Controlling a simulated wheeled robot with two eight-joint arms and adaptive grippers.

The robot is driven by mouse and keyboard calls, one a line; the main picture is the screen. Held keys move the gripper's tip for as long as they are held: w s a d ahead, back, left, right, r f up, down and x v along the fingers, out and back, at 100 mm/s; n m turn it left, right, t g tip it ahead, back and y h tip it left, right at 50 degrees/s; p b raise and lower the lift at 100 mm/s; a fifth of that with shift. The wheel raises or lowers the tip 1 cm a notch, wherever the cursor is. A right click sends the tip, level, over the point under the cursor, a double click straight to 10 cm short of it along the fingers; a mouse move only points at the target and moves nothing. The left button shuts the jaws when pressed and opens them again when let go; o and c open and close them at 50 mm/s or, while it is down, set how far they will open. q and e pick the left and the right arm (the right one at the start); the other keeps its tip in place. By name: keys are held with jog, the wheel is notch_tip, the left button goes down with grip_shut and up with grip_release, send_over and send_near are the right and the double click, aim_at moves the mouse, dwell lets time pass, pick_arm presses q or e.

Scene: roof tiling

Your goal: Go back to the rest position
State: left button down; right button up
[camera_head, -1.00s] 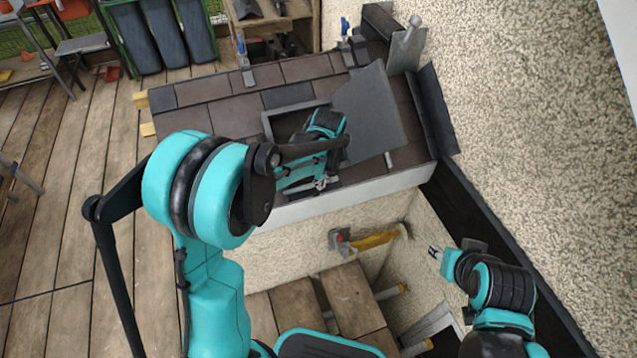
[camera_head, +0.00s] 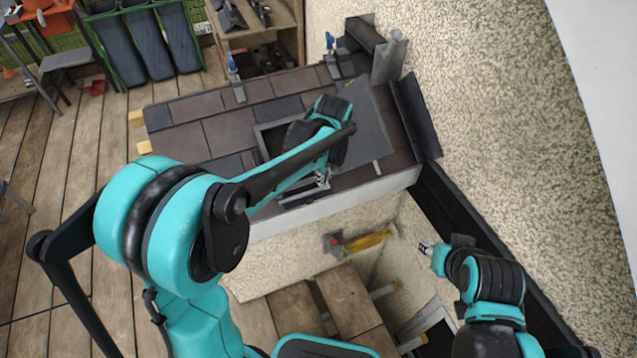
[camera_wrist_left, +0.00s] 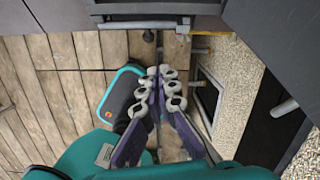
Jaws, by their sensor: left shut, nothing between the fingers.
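My left gripper (camera_head: 322,180) is over the front edge of the small tiled roof (camera_head: 228,130). It is shut and empty. In the left wrist view its fingers (camera_wrist_left: 166,72) are together, with plank floor beyond them. My left arm bends across the roof and hides part of its window frame (camera_head: 266,140). My right gripper (camera_head: 425,248) is low at the right, beside the pale rough wall and apart from the roof. It is too small to tell whether its fingers are open.
A yellow-handled hammer (camera_head: 362,242) is below the roof's front edge. A dark grey sheet (camera_head: 368,130) lies on the roof's right side. Blue-handled clamps (camera_head: 234,72) stand at the roof's back edge. A green rack of dark panels (camera_head: 145,45) stands at the back left. Open plank floor (camera_head: 60,180) lies left.

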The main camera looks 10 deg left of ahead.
pick_arm(q)
jog(key=shift+d+r, duration=0.1)
jog(key=shift+r, duration=0.6)
pick_arm(e)
jog(key=shift+r, duration=0.2)
pick_arm(q)
jog(key=s+a+r+n+t, duration=0.1)
jog(key=s+a+n+t, duration=0.1)
jog(key=s+n, duration=0.4)
jog(key=s+a+r+n+t, duration=0.2)
jog(key=s+n, duration=0.4)
jog(key=n, duration=0.5)
jog(key=s+a+r+n+t+h, duration=0.1)
jog(key=s+a+n+t, duration=0.1)
jog(key=s+n, duration=0.4)
jog(key=a+n, duration=0.1)
jog(key=n, duration=0.2)
jog(key=shift+a+r+n, duration=0.3)
jog(key=shift+r, duration=0.05)
jog(key=shift+s, duration=0.1)
